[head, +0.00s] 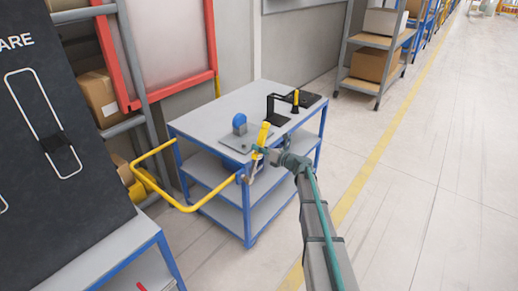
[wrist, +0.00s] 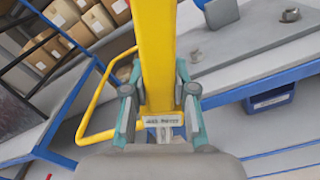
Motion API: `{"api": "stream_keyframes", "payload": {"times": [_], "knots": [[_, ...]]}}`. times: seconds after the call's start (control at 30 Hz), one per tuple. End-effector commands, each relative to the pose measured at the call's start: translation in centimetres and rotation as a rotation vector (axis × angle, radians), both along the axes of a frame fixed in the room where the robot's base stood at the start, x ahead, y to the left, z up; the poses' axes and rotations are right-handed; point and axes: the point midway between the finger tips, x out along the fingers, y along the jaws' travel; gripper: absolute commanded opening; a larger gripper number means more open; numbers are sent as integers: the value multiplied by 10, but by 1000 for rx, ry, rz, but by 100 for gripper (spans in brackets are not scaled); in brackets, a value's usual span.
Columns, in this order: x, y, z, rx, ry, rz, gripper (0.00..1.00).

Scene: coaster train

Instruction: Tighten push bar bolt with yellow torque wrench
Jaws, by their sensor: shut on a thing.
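The yellow torque wrench (head: 263,134) is in my gripper (head: 266,155), over the near edge of the cart. In the wrist view the yellow wrench (wrist: 157,45) runs up between the two fingers of my gripper (wrist: 160,95), which are shut on it, with a small label low on it. The yellow push bar (head: 171,198) loops out from the cart's left end; it also shows in the wrist view (wrist: 84,127), left of the wrench. I cannot clearly tell the push bar bolt or whether the wrench touches it.
The blue-framed cart (head: 222,105) has a grey top and lower shelves. A blue object (head: 239,122) and a black stand (head: 272,104) are on it. A bolt-like part (wrist: 290,15) shows in the wrist view.

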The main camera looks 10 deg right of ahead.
Motion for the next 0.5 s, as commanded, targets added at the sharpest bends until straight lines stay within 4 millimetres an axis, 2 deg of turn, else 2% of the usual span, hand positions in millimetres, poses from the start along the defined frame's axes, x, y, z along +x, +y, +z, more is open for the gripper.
{"api": "stream_keyframes", "payload": {"times": [0.5], "knots": [[2, -3, -1, 22, 15, -1, 0]]}}
